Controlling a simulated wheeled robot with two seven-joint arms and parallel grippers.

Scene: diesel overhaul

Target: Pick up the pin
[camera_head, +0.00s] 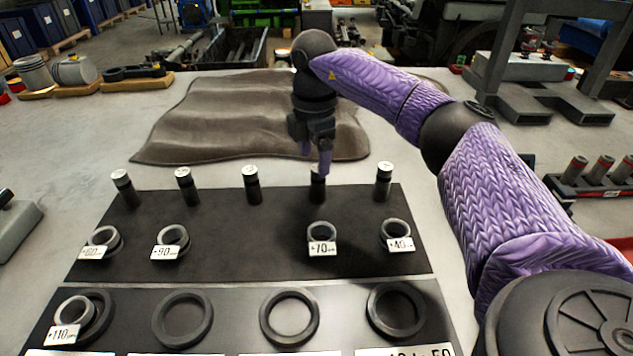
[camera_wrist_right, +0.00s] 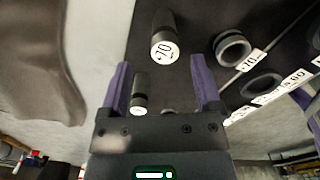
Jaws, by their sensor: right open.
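Several dark upright pins with white labelled tops stand in a row on the black board; the task does not say which one. The fourth pin from the left (camera_head: 318,189) is partly hidden by my right gripper (camera_head: 316,160), which points down just over it. In the right wrist view, a pin marked 70 (camera_wrist_right: 165,38) lies just ahead of the open fingertips, roughly between them, and is not gripped. Another pin (camera_wrist_right: 139,94) shows farther back between the fingers. The other pins (camera_head: 122,187), (camera_head: 184,186), (camera_head: 252,184), (camera_head: 383,182) stand free. My left gripper is not in view.
The black board (camera_head: 215,210) also carries labelled rings, such as the 70 ring (camera_head: 322,232), and larger rings (camera_head: 289,316) in front. A crumpled grey-brown cloth (camera_head: 220,115) lies behind. A rack of cylinders (camera_head: 600,188) stands at the right. Bare table shows at left.

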